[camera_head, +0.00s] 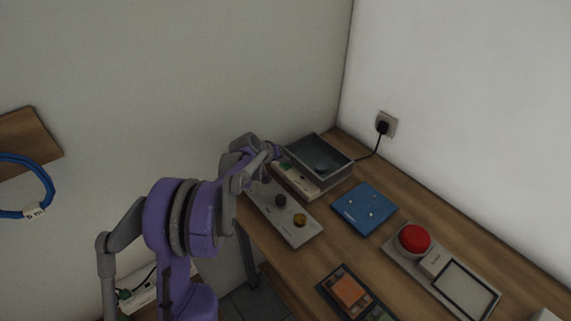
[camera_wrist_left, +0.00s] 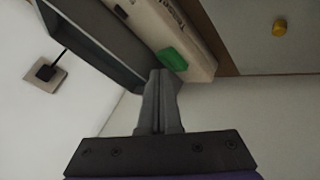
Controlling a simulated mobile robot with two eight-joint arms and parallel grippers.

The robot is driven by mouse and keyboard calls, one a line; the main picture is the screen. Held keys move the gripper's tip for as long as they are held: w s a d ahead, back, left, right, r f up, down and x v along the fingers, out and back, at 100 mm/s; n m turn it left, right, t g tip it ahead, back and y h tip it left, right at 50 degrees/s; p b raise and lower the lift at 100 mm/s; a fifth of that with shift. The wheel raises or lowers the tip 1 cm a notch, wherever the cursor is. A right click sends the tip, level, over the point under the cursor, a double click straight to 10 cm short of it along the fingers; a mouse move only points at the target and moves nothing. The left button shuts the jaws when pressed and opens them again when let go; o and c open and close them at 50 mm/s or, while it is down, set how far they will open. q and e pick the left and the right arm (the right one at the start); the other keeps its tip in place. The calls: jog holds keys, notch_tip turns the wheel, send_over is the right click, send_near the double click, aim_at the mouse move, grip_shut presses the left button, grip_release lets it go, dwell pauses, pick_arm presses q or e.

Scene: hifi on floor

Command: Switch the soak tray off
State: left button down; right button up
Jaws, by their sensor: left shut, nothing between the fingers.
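The soak tray (camera_head: 340,172) is a dark grey open box with a pale front panel (camera_head: 297,180), standing at the back of the wooden bench against the wall. In the left wrist view its grey wall (camera_wrist_left: 97,38) runs along the pale panel (camera_wrist_left: 185,25), which carries printed lettering and a green switch (camera_wrist_left: 172,58). My left gripper (camera_head: 273,153) is at the left end of the panel. Its fingers (camera_wrist_left: 162,75) are shut and empty, with the tips right beside the green switch. I cannot tell whether they touch it. My right gripper is not in view.
A black plug (camera_head: 382,127) sits in the wall socket, its cord running to the tray. A grey panel with knobs (camera_head: 292,234) lies in front. A blue plate (camera_head: 365,208), a red button (camera_head: 414,238) and an orange-topped device (camera_head: 347,292) occupy the bench to the right.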

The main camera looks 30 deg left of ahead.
aim_at(284, 167)
pick_arm(q)
jog(key=shift+r+p, duration=1.15)
jog(key=shift+r, duration=1.9)
jog(key=shift+f, duration=0.1)
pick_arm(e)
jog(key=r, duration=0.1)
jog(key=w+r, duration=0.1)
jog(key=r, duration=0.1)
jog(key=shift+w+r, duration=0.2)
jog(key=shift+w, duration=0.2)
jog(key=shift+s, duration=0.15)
